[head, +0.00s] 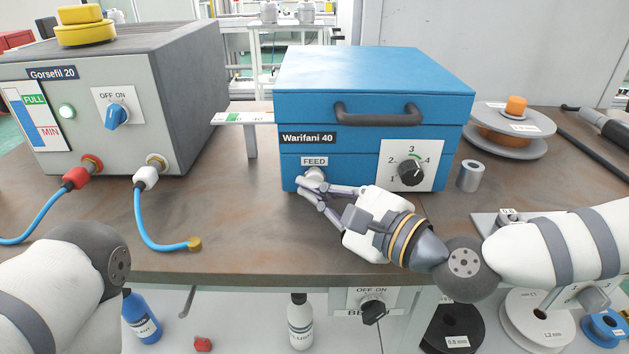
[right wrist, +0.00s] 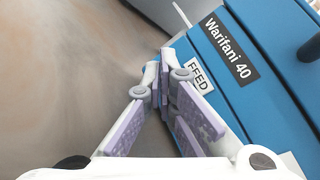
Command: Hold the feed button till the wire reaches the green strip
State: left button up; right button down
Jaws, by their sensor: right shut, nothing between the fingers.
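The blue Warifani 40 box (head: 375,75) stands on the bench, with a round pale feed button (head: 315,173) under its FEED label. My right gripper (head: 304,186) is shut and empty, its fingertips at the button's lower left. I cannot tell whether they press it. In the right wrist view the closed fingers (right wrist: 163,85) lie against the box front by the FEED label (right wrist: 198,77), and the button is hidden. A white marked plate (head: 258,118) with a small green strip (head: 231,117) stands left of the box. No wire can be made out clearly. My left gripper is out of view.
The grey Gorsefil 20 unit (head: 180,80) stands left, with blue hoses in front. A numbered dial (head: 411,172) is right of the button. A metal cylinder (head: 470,176) and a wire spool (head: 506,133) stand right of the box. The bench's front middle is clear.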

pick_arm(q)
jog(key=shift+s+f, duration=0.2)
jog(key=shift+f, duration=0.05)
pick_arm(e)
jog(key=shift+w+r, duration=0.1)
jog(key=shift+w, duration=0.35)
dwell(4.0)
dwell(0.4)
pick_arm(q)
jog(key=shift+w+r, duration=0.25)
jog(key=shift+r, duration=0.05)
pick_arm(e)
jog(key=shift+s, duration=0.9)
jog(key=shift+s+p, duration=0.55)
jog(key=shift+s, duration=1.95)
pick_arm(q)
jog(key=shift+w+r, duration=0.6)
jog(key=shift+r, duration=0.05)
